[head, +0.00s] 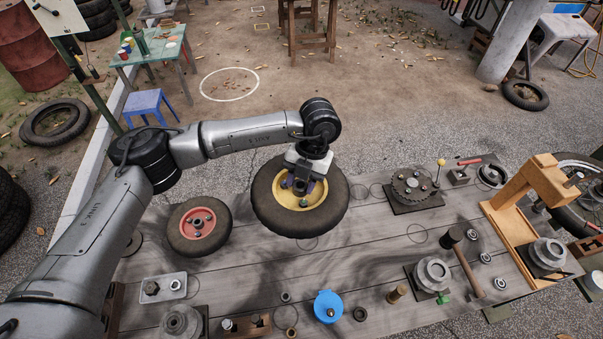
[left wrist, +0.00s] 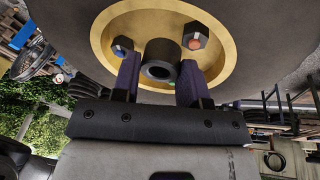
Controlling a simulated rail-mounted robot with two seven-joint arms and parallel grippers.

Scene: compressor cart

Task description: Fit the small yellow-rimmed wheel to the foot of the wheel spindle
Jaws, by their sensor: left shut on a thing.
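The yellow-rimmed wheel (head: 334,215) has a dark tyre and a yellow centre, and it is in front of my left gripper (head: 304,186) over the back middle of the bench. In the left wrist view the yellow rim (left wrist: 108,42) fills the top, with bolts around a dark hub tube (left wrist: 161,61). The two purple fingers of my left gripper (left wrist: 160,80) are on either side of this tube, shut on it. Whether the tyre touches the bench is not clear. I cannot tell for sure which part is the wheel spindle. My right gripper is not in view.
A red-rimmed wheel (head: 198,227) lies left on the wooden bench (head: 370,260). A flanged part on a dark plate (head: 413,187), a wooden bracket (head: 522,190), a hammer (head: 468,268) and a blue round dish (head: 328,306) are also there. Bare planks show between them.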

